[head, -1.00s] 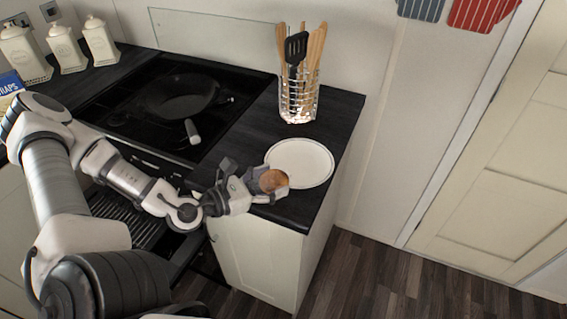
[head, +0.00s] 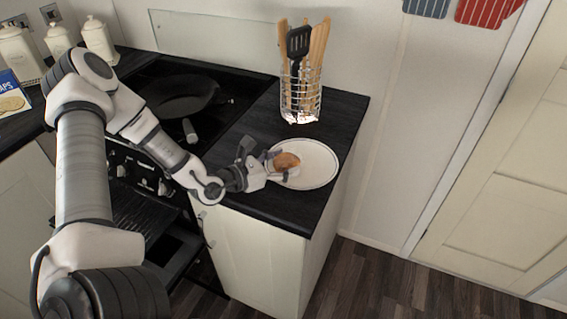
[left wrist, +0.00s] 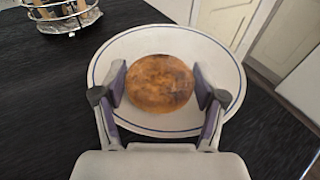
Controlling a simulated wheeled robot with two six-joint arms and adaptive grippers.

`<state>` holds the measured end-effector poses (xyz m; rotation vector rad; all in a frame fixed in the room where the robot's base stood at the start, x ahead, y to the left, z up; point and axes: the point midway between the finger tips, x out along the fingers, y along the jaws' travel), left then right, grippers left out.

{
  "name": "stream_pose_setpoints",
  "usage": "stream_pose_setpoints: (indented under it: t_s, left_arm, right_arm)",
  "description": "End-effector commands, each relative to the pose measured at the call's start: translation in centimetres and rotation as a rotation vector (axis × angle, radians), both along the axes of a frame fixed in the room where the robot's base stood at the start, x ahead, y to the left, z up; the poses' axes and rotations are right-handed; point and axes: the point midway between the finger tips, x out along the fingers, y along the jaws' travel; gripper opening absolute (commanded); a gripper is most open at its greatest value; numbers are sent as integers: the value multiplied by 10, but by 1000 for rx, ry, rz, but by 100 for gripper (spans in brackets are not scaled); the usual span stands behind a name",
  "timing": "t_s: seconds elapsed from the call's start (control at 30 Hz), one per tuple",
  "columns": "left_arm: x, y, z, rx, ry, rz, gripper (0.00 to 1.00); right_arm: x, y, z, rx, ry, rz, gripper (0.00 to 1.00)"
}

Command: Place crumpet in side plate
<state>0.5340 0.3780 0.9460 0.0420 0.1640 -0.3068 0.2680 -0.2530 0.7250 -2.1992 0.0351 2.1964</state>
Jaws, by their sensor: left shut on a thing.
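The crumpet (head: 286,160) is round and golden brown. My left gripper (head: 283,166) is shut on it, with a finger on either side, as the left wrist view shows with the crumpet (left wrist: 160,83) between the fingertips (left wrist: 160,92). The side plate (head: 321,163) is white with a thin dark rim line and lies on the black worktop. In both views the crumpet is over the plate (left wrist: 215,62), left of its middle in the head view. I cannot tell whether the crumpet touches the plate. My right gripper is not in view.
A wire utensil holder (head: 300,97) with wooden tools and a black spatula stands behind the plate. A hob with a dark pan (head: 182,95) is to the left. The worktop (head: 262,205) ends close to the plate's right side. White canisters (head: 98,40) stand far left.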

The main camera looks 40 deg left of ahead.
Motion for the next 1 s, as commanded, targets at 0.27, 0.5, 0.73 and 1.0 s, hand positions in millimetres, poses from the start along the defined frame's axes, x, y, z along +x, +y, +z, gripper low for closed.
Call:
stream_pose_setpoints:
  t_s: [0.27, 0.5, 0.73, 1.0]
  left_arm:
    - [0, 0, -12, 1, 2, 0, 38]
    - [-2, -1, -16, -1, 12, -2, 96]
    - [-3, -1, -17, -2, 13, -2, 96]
    - [-5, 0, 1, -6, 15, 0, 96]
  right_arm:
    - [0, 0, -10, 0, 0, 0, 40]
    - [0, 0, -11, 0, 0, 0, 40]
    - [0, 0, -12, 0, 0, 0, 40]
    - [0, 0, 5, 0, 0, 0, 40]
